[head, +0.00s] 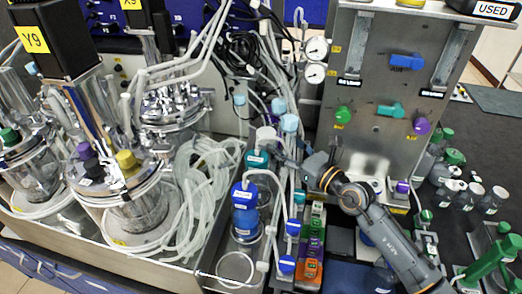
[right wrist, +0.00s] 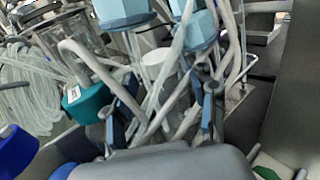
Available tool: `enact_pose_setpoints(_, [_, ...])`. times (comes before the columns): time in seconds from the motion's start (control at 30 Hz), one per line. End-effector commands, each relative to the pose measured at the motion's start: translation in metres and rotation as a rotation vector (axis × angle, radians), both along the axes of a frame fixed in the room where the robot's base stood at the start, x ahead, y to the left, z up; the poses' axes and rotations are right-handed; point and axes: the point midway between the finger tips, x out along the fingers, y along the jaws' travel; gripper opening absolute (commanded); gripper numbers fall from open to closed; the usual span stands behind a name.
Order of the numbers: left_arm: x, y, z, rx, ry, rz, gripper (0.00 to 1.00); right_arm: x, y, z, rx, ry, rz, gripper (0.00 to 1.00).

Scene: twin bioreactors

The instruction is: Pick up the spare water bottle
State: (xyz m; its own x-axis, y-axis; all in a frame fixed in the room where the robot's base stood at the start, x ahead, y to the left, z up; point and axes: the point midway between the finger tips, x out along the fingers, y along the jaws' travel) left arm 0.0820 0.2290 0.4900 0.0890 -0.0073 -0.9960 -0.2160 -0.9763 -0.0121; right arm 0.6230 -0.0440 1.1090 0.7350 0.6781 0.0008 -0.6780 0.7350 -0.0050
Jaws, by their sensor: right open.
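I cannot tell for sure which bottle is the spare water bottle. A rack beside the bioreactors holds a blue-capped bottle (head: 243,212), a teal-capped bottle (head: 257,158) and, behind, a white-capped one (head: 267,136). My right gripper (head: 281,147) is at the back of this row, close to the white and teal caps. In the right wrist view its open fingers (right wrist: 160,112) stand on either side of white tubes and a white cap (right wrist: 157,62). The teal cap (right wrist: 86,101) is left of the fingers. Whether the fingers touch anything is unclear. My left gripper is not in view.
Loose tubing (head: 197,190) hangs around the bottles. Light blue caps (right wrist: 125,12) are close above the fingers. A metal panel (head: 385,80) with valves and gauges stands behind right. Colored blocks (head: 310,245) stand in front, and several small bottles (head: 468,195) at right.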

Motion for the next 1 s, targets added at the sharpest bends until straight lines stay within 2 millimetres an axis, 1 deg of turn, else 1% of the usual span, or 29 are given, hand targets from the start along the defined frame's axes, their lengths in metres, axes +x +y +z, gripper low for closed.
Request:
enact_pose_setpoints(0.03, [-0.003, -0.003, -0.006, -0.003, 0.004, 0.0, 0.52, 0.009, 0.008, -0.001, 0.003, -0.003, 0.0, 0.56])
enact_pose_setpoints(0.1, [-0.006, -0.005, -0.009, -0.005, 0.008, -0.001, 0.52, 0.019, 0.018, -0.001, 0.003, -0.001, 0.002, 0.56])
enact_pose_setpoints(0.23, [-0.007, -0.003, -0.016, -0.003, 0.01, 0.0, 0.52, 0.033, 0.031, -0.002, 0.005, -0.001, 0.001, 0.56])
enact_pose_setpoints(0.43, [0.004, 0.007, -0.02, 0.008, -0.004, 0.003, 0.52, 0.042, 0.04, -0.002, 0.004, 0.0, 0.001, 0.56])
enact_pose_setpoints(0.6, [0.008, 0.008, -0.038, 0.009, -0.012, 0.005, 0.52, 0.056, 0.056, -0.012, 0.006, 0.0, 0.002, 0.56])
enact_pose_setpoints(0.77, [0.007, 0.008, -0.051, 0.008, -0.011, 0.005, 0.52, 0.071, 0.07, -0.012, 0.007, 0.0, 0.002, 0.56])
enact_pose_setpoints(0.87, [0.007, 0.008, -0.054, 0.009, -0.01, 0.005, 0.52, 0.075, 0.074, -0.01, 0.005, 0.001, 0.001, 0.56])
enact_pose_setpoints(1.0, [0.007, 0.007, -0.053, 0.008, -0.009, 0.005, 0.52, 0.077, 0.075, -0.009, 0.004, 0.001, 0.001, 0.56])
